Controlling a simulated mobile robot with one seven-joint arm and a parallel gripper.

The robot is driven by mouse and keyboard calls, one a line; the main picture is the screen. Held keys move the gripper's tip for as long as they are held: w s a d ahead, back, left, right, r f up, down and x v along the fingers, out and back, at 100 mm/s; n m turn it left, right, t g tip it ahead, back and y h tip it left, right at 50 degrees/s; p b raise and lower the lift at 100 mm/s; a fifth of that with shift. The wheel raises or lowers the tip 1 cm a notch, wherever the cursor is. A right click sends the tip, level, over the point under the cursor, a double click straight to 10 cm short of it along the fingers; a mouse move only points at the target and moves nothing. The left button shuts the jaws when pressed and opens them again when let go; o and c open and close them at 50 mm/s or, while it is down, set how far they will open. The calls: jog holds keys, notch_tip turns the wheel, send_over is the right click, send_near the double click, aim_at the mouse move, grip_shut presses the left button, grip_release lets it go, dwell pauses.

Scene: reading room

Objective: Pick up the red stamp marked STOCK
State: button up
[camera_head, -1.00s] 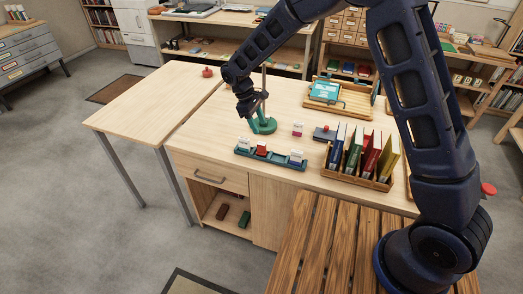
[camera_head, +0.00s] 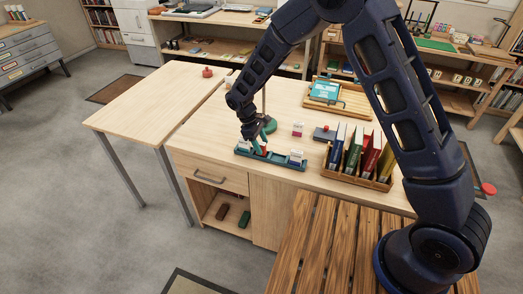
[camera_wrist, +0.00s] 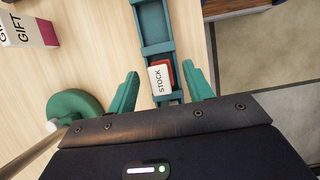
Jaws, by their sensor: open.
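The red stamp marked STOCK (camera_wrist: 160,78) sits in a narrow blue-green tray (camera_wrist: 153,28), its white STOCK label facing the wrist camera and a red edge showing beside it. My gripper (camera_wrist: 161,70) is open, one teal finger on each side of the stamp, with nothing held. The wrist view shows gaps between the fingers and the stamp; height above it is hard to tell. In the head view, my gripper (camera_head: 259,147) is over the left part of the tray (camera_head: 280,163) and largely hides the stamp.
A green round base with a rod (camera_wrist: 75,108) stands close to my left finger in the wrist view. A GIFT stamp (camera_wrist: 30,28) lies beyond it. A wooden rack of binders (camera_head: 358,178) stands right of the tray. Other white-labelled stamps (camera_head: 296,156) occupy the tray.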

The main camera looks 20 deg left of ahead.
jog(key=x, duration=0.2)
jog(key=shift+d+f, duration=0.15)
jog(key=shift+f, duration=0.15)
jog(key=c, duration=1.1)
